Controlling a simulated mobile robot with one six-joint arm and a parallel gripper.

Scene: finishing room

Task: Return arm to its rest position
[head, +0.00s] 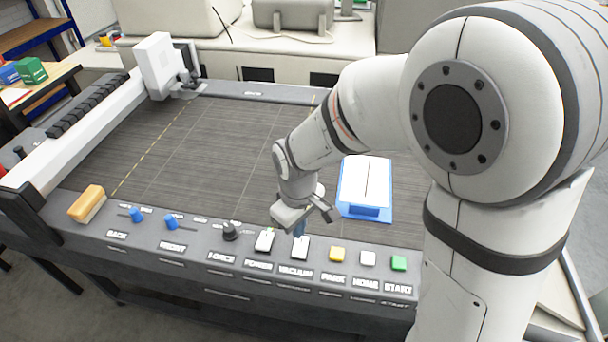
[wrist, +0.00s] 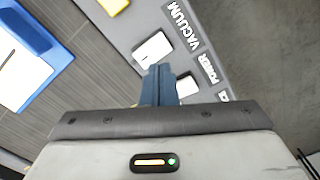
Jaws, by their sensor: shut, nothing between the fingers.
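My arm reaches in from the right in the head view, bent over the machine's front control panel (head: 190,250). My gripper (head: 300,230) points down just above the vacuum switch (head: 300,248) and beside the power switch (head: 265,240). Its blue fingers are shut with nothing between them. In the wrist view the closed fingers (wrist: 159,85) show near the white vacuum switch (wrist: 153,48) and partly cover the power switch (wrist: 187,86). I cannot tell whether the fingertips touch the panel.
A white folded sheet (head: 366,182) in a blue holder (head: 380,212) lies on the dark bed right of my gripper. Yellow (head: 337,254), white and green (head: 399,263) buttons sit right along the panel. A white gantry head (head: 158,65) stands at the back left. The bed's middle is clear.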

